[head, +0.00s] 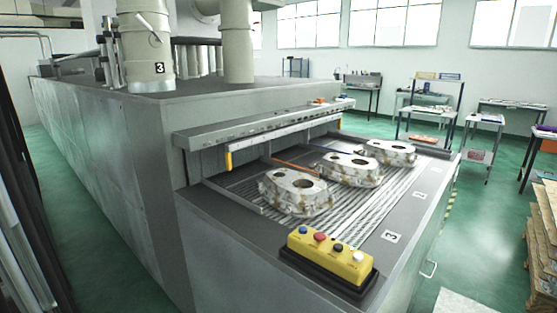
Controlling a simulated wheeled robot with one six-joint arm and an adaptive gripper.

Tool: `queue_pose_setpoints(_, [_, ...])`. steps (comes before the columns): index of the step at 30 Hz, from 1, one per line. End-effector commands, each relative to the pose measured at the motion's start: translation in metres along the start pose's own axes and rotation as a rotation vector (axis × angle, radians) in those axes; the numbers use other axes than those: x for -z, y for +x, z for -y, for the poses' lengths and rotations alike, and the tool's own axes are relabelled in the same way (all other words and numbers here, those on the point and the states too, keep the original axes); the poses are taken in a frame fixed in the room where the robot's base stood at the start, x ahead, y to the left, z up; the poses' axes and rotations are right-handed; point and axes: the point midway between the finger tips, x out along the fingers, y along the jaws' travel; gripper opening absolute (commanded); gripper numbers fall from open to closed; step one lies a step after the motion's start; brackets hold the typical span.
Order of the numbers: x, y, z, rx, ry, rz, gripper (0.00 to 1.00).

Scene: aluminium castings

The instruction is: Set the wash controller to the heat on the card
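In the head view, a yellow control box (329,257) with several round buttons in blue, red, black and white sits on a dark base at the front corner of a large grey machine (150,150). I cannot tell whether this box is the wash controller. I make out no heat setting or display on it. No card with a readable heat value shows. My gripper is not in view.
Castings (296,192) (349,169) (390,152) lie in a row on the machine's slatted bed, beside number labels (391,236). Ducts (147,50) rise from its top. Benches (430,115) stand behind, and wooden pallets (541,240) are at right. Green floor (490,235) is open between.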

Motion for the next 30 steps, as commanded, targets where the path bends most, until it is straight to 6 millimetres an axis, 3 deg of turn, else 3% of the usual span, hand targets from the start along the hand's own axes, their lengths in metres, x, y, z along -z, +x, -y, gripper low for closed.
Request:
queue_pose_setpoints(7, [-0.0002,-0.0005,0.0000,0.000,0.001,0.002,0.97])
queue_pose_setpoints(18, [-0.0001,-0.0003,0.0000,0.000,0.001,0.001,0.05])
queue_pose_setpoints(19, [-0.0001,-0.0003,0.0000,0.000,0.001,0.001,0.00])
queue_pose_setpoints(30, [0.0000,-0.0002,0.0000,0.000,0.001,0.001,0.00])
